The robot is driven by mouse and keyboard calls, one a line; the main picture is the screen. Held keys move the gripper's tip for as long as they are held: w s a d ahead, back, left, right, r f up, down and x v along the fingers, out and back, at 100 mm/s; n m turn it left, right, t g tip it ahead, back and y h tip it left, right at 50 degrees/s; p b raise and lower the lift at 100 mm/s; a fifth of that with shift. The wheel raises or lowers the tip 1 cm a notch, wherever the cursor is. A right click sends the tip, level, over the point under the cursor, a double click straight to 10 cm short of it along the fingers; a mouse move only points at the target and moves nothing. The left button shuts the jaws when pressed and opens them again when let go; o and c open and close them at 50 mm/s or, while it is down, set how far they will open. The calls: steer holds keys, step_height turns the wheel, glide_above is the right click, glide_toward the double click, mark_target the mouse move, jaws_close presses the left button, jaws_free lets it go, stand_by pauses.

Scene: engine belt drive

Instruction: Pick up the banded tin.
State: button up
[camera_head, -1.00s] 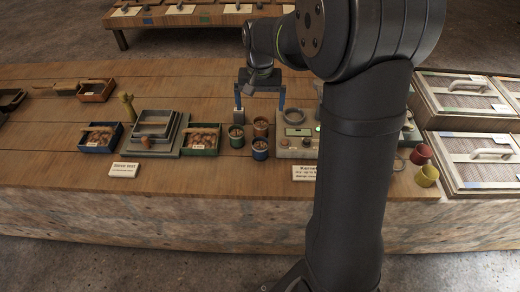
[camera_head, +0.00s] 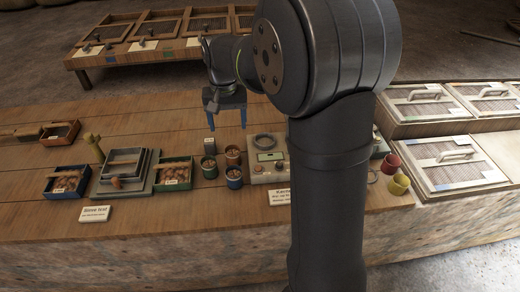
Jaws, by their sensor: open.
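Several small round tins with brown contents stand together on the wooden bench: a green one (camera_head: 209,168), a reddish-brown one (camera_head: 233,156) and a blue one (camera_head: 234,178). They are too small for me to tell which is the banded tin. My gripper (camera_head: 228,127) points down, its two blue fingers apart with nothing between them. In the picture it is above and behind the tins, clear of them.
A device with a display (camera_head: 268,168) and a ring on top stands right of the tins. Left are a green bin (camera_head: 174,174), stacked grey trays (camera_head: 122,172) and a blue bin (camera_head: 67,182). Red (camera_head: 387,163) and yellow (camera_head: 399,184) cups stand right, beside mesh-topped cases (camera_head: 456,163).

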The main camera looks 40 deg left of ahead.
step_height(320, 180, down, 7)
steer(key=n, duration=0.6)
glide_toward(234, 175)
steer(key=s+d+f, duration=0.1)
steer(key=d+f, duration=0.1)
steer(key=shift+s+a+f, duration=0.1)
steer(key=shift+f, duration=1.35)
steer(key=shift+s+a+f, duration=0.1)
steer(key=shift+f, duration=1.3)
steer(key=c, duration=1.1)
